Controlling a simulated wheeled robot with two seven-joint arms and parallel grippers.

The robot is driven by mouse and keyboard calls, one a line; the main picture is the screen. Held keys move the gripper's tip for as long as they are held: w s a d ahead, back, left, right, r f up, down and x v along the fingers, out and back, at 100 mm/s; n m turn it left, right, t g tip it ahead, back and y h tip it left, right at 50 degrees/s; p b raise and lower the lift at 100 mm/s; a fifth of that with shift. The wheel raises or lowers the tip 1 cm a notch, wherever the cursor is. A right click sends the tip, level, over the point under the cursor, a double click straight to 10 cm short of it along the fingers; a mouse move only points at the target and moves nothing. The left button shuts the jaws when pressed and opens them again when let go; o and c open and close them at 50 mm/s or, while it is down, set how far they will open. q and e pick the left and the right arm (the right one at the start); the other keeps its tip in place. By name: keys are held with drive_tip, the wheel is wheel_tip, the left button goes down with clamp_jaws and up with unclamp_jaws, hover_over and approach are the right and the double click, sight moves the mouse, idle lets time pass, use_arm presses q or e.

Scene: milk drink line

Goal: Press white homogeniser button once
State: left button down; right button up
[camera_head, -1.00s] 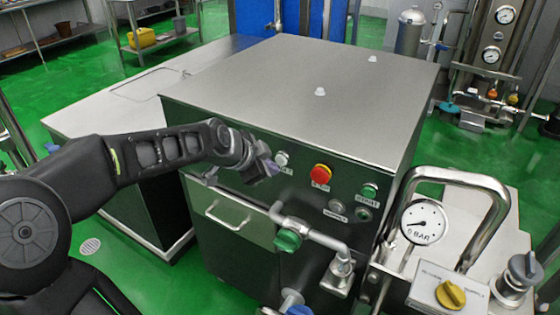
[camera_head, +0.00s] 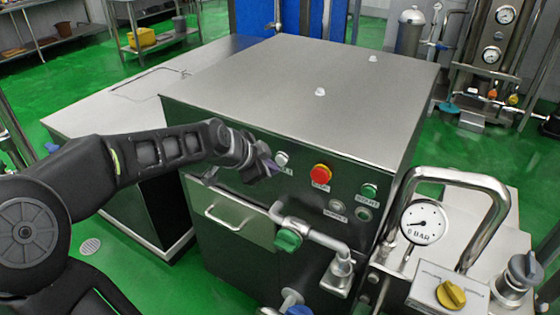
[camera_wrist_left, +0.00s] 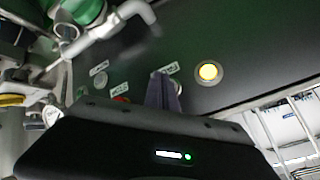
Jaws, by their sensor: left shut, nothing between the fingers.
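The white homogeniser button (camera_head: 281,158) sits at the upper left of the visible controls on the dark front panel of the steel homogeniser (camera_head: 300,85). My left gripper (camera_head: 268,167) is shut and empty, with its tips just left of and slightly below the white button in the head view. I cannot tell whether it touches the panel or the button. In the left wrist view the shut fingers (camera_wrist_left: 164,92) stand close to the panel beside a label, and the white button is not clearly visible there. My right gripper is not in view.
On the same panel are a red stop button (camera_head: 320,173) and a green button (camera_head: 369,190). A yellow-lit round button (camera_wrist_left: 208,71) shows in the left wrist view. A pipe with a green valve (camera_head: 288,240) and a pressure gauge (camera_head: 424,222) stand in front.

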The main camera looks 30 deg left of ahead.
use_arm(q)
drive_tip(key=shift+w+b, duration=0.4)
drive_tip(key=shift+w, duration=0.45)
idle(0.7)
drive_tip(key=shift+s+b, duration=0.1)
drive_tip(key=shift+b, duration=0.2)
drive_tip(key=shift+s, duration=0.75)
drive_tip(key=shift+s, duration=0.1)
drive_tip(key=shift+s+d+b, duration=0.1)
drive_tip(key=shift+s+b, duration=0.35)
drive_tip(key=shift+s, duration=1.95)
